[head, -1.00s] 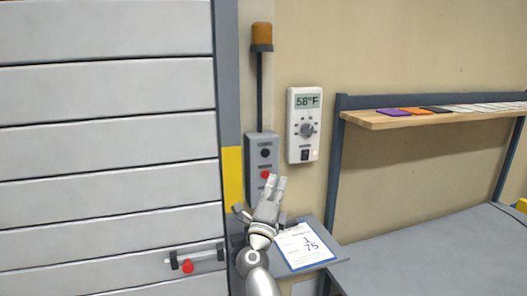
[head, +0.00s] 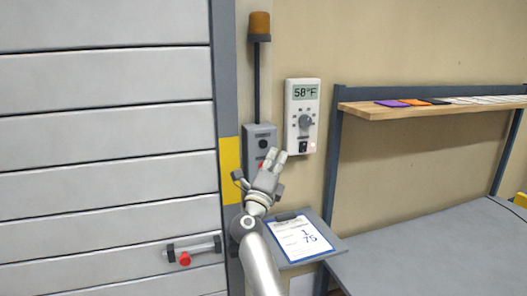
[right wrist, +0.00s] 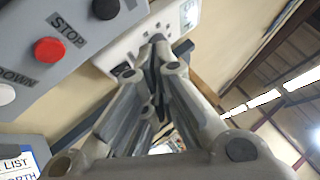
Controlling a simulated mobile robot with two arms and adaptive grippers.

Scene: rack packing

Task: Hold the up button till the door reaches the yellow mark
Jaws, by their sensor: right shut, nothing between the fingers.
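The grey control box (head: 259,137) hangs on the wall beside the door frame. Its top black button (head: 263,143) shows clear. In the right wrist view the black button (right wrist: 105,8) is cut by the top edge, with the red STOP button (right wrist: 49,50) and white DOWN button (right wrist: 5,94) below. The slatted door (head: 110,130) fills the left; its lower edge is out of view. The yellow mark (head: 230,172) is on the door frame. My right gripper (head: 275,155) is shut and empty, in front of the box's lower right part, partly covering the red button. My left gripper is not in view.
A white thermostat (head: 302,115) reading 58°F is right of the box, close to my fingers. A clipboard (head: 300,239) lies on a small ledge below. An amber lamp (head: 260,23) is above. A wooden shelf (head: 430,109) and grey table (head: 430,255) stand right.

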